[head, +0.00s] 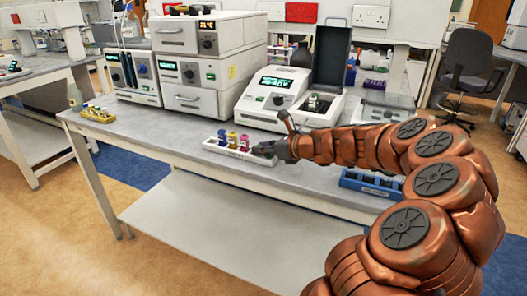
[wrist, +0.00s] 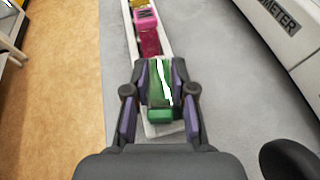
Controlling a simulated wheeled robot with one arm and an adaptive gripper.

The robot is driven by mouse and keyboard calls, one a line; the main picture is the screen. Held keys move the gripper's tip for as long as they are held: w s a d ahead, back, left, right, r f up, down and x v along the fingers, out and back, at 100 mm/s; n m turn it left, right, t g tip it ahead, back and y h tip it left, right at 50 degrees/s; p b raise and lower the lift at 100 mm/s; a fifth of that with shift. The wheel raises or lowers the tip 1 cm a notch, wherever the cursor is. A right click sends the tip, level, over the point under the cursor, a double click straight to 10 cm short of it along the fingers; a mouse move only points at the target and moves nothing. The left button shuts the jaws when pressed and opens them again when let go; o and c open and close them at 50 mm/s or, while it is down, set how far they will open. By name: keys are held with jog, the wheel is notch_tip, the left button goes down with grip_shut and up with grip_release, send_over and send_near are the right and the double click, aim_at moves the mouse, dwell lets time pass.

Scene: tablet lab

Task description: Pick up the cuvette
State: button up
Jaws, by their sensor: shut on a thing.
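A green cuvette (wrist: 158,114) with a white streak on top sits between the fingers of my gripper (wrist: 158,100) in the wrist view. The gripper is shut on it, with a purple-padded finger on each side. The cuvette is over the near end of a white tray (wrist: 167,131); I cannot tell whether it is clear of the tray. In the head view my gripper (head: 268,150) is at the right end of the tray (head: 240,153), and the green cuvette is hidden there.
Magenta (head: 244,142), yellow (head: 232,137) and blue (head: 221,135) cuvettes stand in the tray's row. An instrument with an open lid (head: 288,98) stands behind. A blue rack (head: 370,184) lies right, partly behind my arm. A yellow rack (head: 97,114) is far left. The bench (head: 150,130) between is clear.

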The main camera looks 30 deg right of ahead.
grip_shut()
jog(key=shift+r, duration=0.1)
jog(key=shift+r, duration=1.85)
jog(key=s+a+r, duration=0.1)
jog(key=s+a, duration=0.7)
jog(key=a, duration=0.5)
jog(key=shift+s+a, duration=0.15)
jog(key=shift+a, duration=0.25)
jog(key=shift+r, duration=0.1)
